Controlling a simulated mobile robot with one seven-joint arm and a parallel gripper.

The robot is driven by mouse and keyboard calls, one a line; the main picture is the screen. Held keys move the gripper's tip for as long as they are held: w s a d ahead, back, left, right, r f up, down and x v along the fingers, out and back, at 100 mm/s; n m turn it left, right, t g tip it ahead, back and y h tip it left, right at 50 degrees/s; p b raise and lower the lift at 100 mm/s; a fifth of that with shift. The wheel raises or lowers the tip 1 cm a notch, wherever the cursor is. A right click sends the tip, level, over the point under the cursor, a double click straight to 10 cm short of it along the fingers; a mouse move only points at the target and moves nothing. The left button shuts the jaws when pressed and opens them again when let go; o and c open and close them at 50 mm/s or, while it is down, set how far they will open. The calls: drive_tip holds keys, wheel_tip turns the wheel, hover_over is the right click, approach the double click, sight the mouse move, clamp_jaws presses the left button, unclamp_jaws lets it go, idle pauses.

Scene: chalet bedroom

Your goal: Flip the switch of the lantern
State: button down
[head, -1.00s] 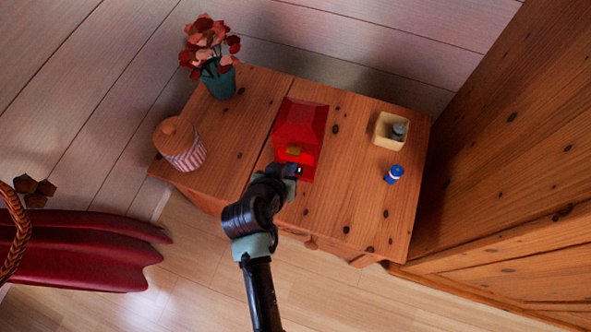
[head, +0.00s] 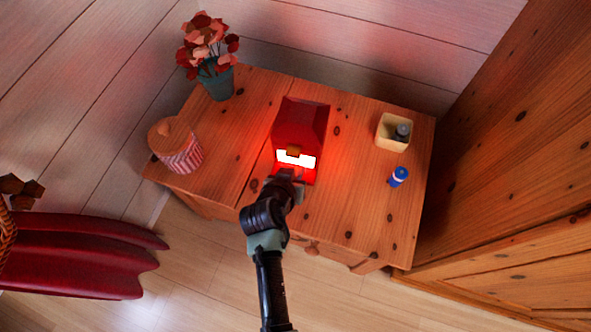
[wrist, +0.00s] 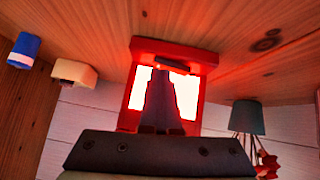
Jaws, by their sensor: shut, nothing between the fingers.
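The red lantern (head: 303,120) stands on the wooden cabinet top, and its front panel glows bright white with red light around it. A small orange-brown piece (head: 293,151) sits on its front above the glow; I cannot tell whether this is the switch. In the wrist view the lantern (wrist: 172,53) appears upside down with bright panels on both sides of my fingers. My gripper (head: 289,178) is shut and empty, right at the lantern's front lower edge. In the wrist view my gripper (wrist: 162,78) covers the middle of the lantern's front. Whether it touches is unclear.
On the cabinet (head: 350,215) stand a striped jar (head: 178,150) and a potted flower (head: 215,82) at left. A cream box (head: 386,132) and a blue-and-white can (head: 398,177) stand at right. A wooden wall or wardrobe (head: 500,140) rises on the right.

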drive_tip(key=shift+f, duration=0.15)
drive_tip(key=shift+w+a, duration=0.1)
drive_tip(key=shift+a, duration=0.7)
drive_tip(key=shift+r, duration=0.2)
drive_tip(key=shift+r+p, duration=0.35)
drive_tip(key=shift+r, duration=0.05)
wheel_tip(320, 180, up, 4)
drive_tip(key=p, duration=0.3)
drive_tip(key=shift+w+a+f, duration=0.1)
drive_tip(key=p+v, duration=0.3)
drive_tip(key=v, duration=0.6)
drive_tip(key=shift+s+a, duration=0.25)
drive_tip(key=shift+s, duration=0.15)
